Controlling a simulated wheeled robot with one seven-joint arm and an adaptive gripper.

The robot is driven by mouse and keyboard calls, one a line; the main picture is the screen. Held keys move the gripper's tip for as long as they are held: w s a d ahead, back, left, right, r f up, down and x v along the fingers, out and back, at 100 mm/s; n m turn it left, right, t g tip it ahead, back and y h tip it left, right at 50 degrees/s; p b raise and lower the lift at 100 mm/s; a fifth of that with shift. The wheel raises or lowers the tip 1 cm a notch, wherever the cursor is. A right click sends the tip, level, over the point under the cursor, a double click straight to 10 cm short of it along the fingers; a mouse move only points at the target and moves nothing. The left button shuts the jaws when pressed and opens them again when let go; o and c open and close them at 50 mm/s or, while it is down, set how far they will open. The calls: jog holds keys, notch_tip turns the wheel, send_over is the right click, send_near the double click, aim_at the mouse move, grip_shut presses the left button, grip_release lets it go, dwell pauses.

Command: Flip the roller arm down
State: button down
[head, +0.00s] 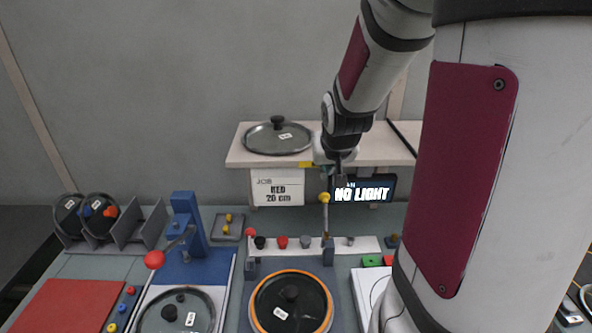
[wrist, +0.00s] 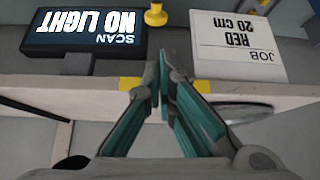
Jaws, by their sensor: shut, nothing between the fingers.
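A yellow knob (wrist: 155,15) at the top edge of the wrist view looks like the same one. My gripper (head: 339,178) is just above and slightly right of the knob in the head view, in front of the shelf. In the wrist view my gripper (wrist: 167,62) has its teal-padded fingers together at the tips, with nothing between them. I cannot tell whether it touches the knob.
A shelf (head: 240,160) behind holds a glass lid (head: 278,137). A job card (head: 277,188) and a NO LIGHT display (head: 363,189) hang below it. A blue press (head: 187,222) with a red-knobbed lever (head: 154,260) stands left.

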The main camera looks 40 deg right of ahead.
jog(key=x, duration=0.9)
jog(key=shift+f, duration=0.3)
jog(key=shift+w, duration=0.1)
jog(key=shift+d, duration=0.1)
